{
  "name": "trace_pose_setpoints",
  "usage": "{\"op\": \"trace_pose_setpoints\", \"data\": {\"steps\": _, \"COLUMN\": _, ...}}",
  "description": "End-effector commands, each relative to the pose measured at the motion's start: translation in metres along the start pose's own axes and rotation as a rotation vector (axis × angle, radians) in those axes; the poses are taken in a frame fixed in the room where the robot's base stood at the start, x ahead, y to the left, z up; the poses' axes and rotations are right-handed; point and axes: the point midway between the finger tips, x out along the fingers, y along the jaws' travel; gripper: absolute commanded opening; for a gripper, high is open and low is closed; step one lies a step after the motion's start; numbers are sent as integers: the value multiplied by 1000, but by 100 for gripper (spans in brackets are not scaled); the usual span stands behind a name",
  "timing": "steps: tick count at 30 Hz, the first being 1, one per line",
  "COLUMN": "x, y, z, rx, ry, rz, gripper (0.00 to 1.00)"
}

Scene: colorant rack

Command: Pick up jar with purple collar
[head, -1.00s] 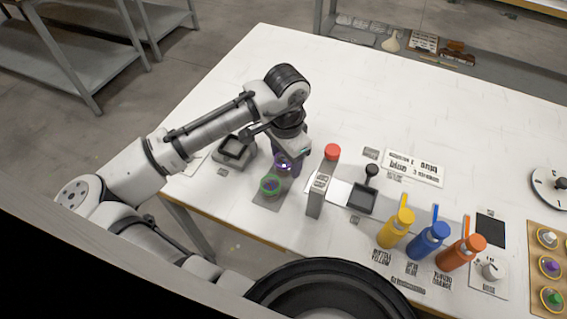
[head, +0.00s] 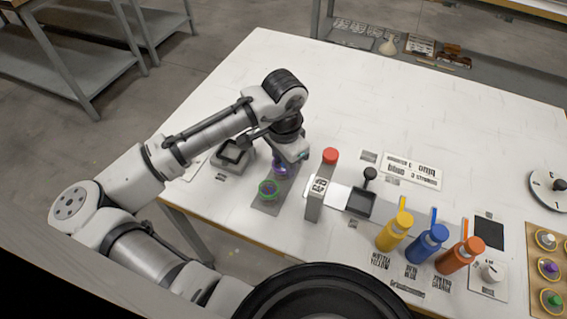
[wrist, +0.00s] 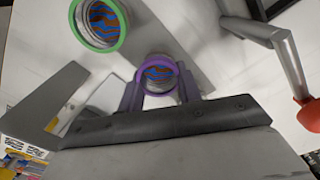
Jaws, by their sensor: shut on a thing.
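The jar with the purple collar (head: 280,168) stands at the far end of a grey strip on the white table, partly hidden by my gripper in the head view. My gripper (head: 285,160) points down over it. In the wrist view, the purple collar (wrist: 157,76) sits between my two fingers, and my gripper (wrist: 160,92) is shut on the jar. I cannot tell whether the jar is lifted off the strip.
A grey post with a red knob (head: 330,156) stands just right of the jars. A dark tray (head: 233,153) lies to the left. Yellow (head: 395,232), blue (head: 428,243) and orange (head: 461,255) bottles stand to the right. The back of the table is clear.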

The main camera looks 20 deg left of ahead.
Motion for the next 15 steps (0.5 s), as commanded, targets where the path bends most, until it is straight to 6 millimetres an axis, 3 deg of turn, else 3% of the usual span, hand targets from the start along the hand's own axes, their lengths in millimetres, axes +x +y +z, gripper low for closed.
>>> {"op": "trace_pose_setpoints", "data": {"steps": 8, "x": -13, "y": 0, "z": 0, "rx": 0, "ry": 1, "rz": -1, "gripper": 12}}
{"op": "trace_pose_setpoints", "data": {"steps": 15, "x": -38, "y": 0, "z": 0, "rx": -1, "ry": 1, "rz": -2, "gripper": 12}}
